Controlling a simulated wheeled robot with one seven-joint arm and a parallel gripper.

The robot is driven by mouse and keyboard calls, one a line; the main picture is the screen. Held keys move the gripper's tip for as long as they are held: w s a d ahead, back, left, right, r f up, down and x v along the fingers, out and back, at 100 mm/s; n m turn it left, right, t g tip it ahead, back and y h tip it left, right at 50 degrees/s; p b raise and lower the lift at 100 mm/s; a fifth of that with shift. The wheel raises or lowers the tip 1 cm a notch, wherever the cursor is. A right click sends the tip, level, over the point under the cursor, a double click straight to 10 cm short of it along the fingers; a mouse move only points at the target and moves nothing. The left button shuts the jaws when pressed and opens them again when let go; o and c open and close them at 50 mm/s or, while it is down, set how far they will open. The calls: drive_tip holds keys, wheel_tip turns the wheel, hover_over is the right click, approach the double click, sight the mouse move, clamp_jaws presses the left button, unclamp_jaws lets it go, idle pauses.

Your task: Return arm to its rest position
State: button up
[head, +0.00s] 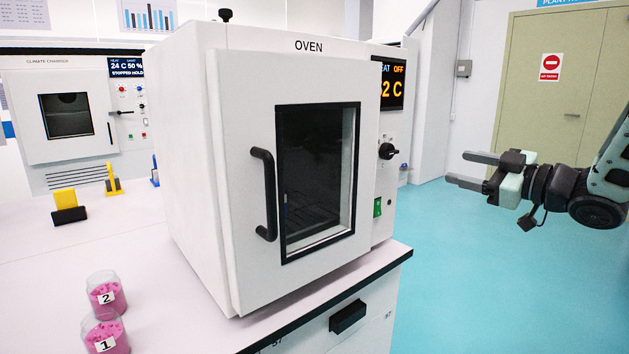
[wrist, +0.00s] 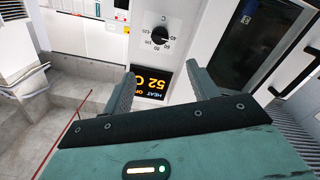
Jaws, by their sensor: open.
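My gripper (head: 468,170) is at the right of the head view, to the right of the oven and clear of it, over the open floor. Its two fingers point left and stand apart with nothing between them. In the wrist view my gripper (wrist: 160,88) also shows both fingers apart and empty. The white oven (head: 235,160) stands on the bench with its door shut. In the wrist view the oven's display (wrist: 152,82) and knob (wrist: 160,35) appear upside down beyond the fingers.
The white bench (head: 120,235) carries two jars of pink pieces, jar 1 (head: 106,338) and jar 2 (head: 107,298), at the front left. A climate chamber (head: 70,110) stands at the back left. The blue floor (head: 480,290) right of the bench is clear.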

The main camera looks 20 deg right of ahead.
drive_tip(key=shift+w, duration=0.1)
drive_tip(key=w+a+f+m+g+h+p, duration=0.15)
drive_tip(key=w+a+g+h+p, duration=0.3)
drive_tip(key=a, duration=0.95)
drive_tip(key=s+a+f+m+g+p, duration=0.2)
drive_tip(key=a+g+p, duration=0.1)
drive_tip(key=a, duration=0.5)
drive_tip(key=s+a+f+g+p, duration=0.1)
drive_tip(key=s+a+g, duration=0.2)
drive_tip(key=s, duration=0.5)
drive_tip(key=s+a+n+g+p, duration=0.1)
drive_tip(key=s+a+g+p, duration=0.1)
drive_tip(key=s+a, duration=0.3)
drive_tip(key=s+a+f+n+g+h+p, duration=0.1)
drive_tip(key=s+a+g, duration=0.3)
drive_tip(key=s, duration=0.9)
drive_tip(key=shift+a+f, duration=0.3)
